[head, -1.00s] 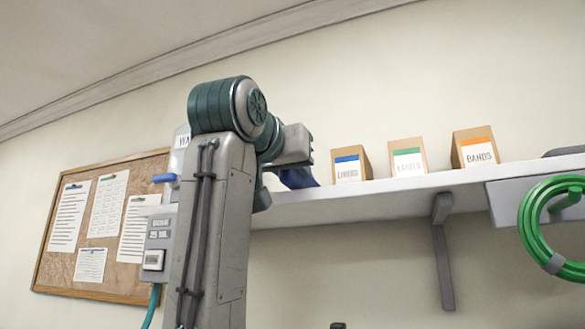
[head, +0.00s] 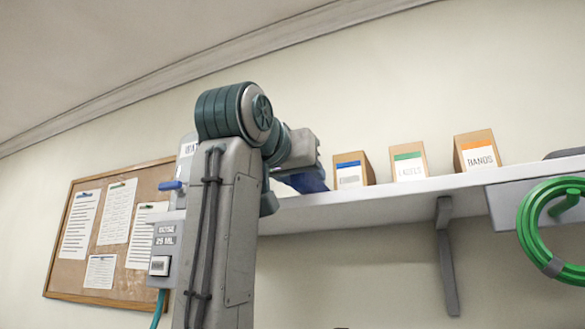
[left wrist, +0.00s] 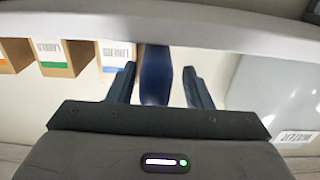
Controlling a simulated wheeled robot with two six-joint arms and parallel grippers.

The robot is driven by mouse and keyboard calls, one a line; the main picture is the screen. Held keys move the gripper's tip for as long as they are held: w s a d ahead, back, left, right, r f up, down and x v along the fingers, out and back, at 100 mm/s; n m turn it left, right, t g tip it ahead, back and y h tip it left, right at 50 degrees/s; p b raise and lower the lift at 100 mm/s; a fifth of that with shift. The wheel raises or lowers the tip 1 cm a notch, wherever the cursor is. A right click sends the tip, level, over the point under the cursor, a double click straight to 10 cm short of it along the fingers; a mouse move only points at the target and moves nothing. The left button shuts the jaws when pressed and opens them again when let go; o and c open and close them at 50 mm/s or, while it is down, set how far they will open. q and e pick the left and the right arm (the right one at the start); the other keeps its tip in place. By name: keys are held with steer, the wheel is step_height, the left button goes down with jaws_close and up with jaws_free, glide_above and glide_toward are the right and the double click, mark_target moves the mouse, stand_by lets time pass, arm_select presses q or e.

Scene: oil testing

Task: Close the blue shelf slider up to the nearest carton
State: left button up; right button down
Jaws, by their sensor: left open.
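The blue slider (head: 314,181) stands on the white wall shelf (head: 400,192), just left of the nearest carton, the blue-striped one (head: 351,171). In the head view only a narrow gap shows between them, and my arm partly hides the slider. My left gripper (left wrist: 159,72) is open, with one finger on each side of the slider (left wrist: 155,76) in the left wrist view. Small gaps show beside the fingers, so it is not clamped. In that view the blue-striped carton (left wrist: 115,62) is close beside one finger. My right gripper is out of view.
A green-striped carton (head: 409,165) and an orange-striped carton (head: 477,153) stand farther right on the shelf. A green hose coil (head: 530,235) hangs at the right. A pinboard (head: 140,180) is on the wall behind my left arm.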

arm_select(q)
steer(key=shift+s+a, duration=0.15)
steer(key=shift+s, duration=0.2)
steer(key=b+v, duration=0.3)
steer(key=v, duration=0.7)
steer(key=shift+a, duration=0.2)
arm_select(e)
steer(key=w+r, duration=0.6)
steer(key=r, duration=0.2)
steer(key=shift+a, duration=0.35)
arm_select(q)
steer(key=shift+w, duration=0.15)
